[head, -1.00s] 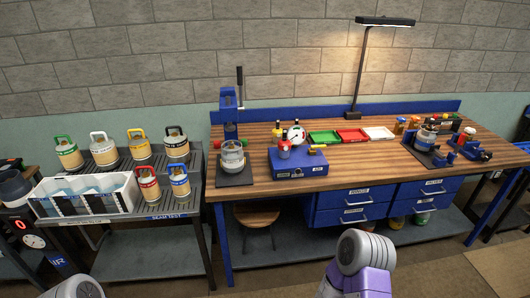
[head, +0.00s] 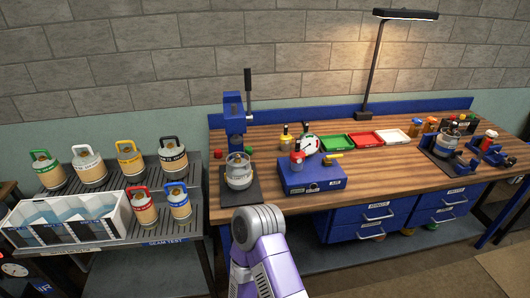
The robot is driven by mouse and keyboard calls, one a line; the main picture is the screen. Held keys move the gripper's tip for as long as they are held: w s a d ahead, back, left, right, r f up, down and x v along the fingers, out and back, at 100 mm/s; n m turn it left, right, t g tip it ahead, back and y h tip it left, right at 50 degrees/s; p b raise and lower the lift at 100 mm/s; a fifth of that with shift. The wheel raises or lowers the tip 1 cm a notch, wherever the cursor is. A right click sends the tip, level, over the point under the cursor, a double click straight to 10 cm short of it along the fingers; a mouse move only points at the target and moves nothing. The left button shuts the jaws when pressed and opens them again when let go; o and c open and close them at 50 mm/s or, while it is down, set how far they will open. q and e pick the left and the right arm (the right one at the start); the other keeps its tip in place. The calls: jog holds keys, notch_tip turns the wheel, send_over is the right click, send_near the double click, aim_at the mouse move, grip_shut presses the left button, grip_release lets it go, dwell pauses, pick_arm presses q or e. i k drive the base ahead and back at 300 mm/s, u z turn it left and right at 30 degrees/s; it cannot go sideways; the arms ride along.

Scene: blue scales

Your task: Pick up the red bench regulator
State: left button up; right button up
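A small red fitting (head: 297,157), which looks like the red bench regulator, sits upright on top of a blue box (head: 312,183) on the wooden workbench. A yellow-topped bottle (head: 286,138) and a round white-faced gauge (head: 308,145) stand behind it. A yellow fitting lies at the box's right end. A grey and purple link of my own arm rises from the bottom edge, in front of the bench's near left part. Neither gripper shows in the head view.
A gas cylinder (head: 238,171) stands on a dark plate below a blue lever press (head: 235,118). Green, red and white trays (head: 402,137) lie at the back. A rack (head: 190,218) with several cylinders stands left. Bare wood (head: 390,170) lies right of the blue box.

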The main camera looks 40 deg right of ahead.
aim_at(297, 157)
jog(key=z, duration=0.35)
jog(key=i, duration=0.7)
jog(key=z, duration=0.65)
